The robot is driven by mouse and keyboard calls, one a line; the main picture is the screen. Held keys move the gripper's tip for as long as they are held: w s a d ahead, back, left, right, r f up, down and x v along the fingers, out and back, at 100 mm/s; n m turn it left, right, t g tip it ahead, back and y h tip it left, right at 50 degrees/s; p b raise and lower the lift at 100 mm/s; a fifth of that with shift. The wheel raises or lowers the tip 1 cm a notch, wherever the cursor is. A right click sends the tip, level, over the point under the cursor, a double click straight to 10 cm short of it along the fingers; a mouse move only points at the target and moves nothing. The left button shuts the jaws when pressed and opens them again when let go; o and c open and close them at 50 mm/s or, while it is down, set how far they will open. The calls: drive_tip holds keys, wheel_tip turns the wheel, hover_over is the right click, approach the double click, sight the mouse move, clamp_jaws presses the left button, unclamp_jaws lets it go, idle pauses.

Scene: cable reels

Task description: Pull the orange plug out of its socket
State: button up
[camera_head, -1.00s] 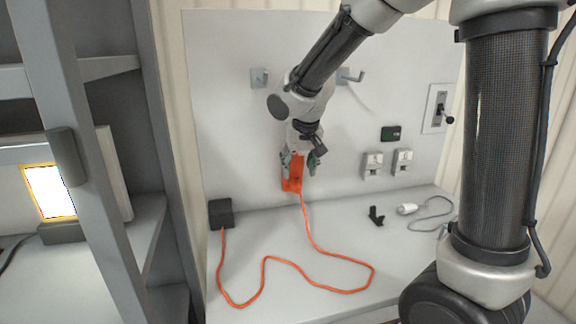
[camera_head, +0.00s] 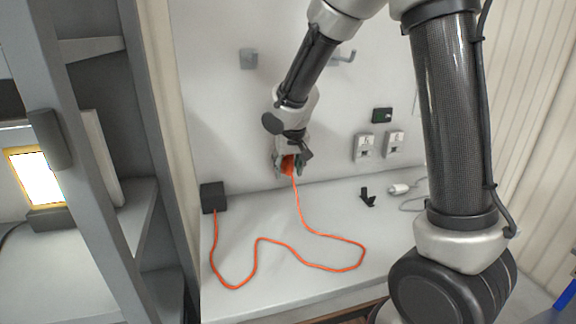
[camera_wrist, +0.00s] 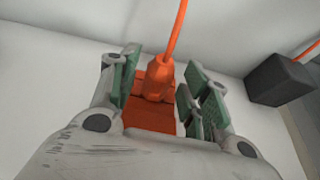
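The orange plug (camera_wrist: 159,78) sits between my gripper's fingers in the wrist view, its orange cable (camera_wrist: 177,30) running up out of frame. A flat orange part (camera_wrist: 150,116), perhaps the socket, lies beyond it. Whether the plug is seated is hidden. My gripper (camera_wrist: 163,84) has its green-padded fingers on both sides of the plug, apart, with small gaps visible. In the head view, my gripper (camera_head: 289,160) is at the white wall panel, mostly covering the orange plug (camera_head: 288,166).
The orange cable (camera_head: 300,210) loops over the white bench (camera_head: 330,290) to a black box (camera_head: 213,197). A black clip (camera_head: 367,197) and a white plug (camera_head: 399,189) lie to the right. Grey shelving stands left.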

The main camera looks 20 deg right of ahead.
clamp_jaws()
drive_tip(key=shift+s, duration=0.35)
drive_tip(key=shift+s, duration=2.15)
idle(0.4)
drive_tip(key=shift+a, duration=0.1)
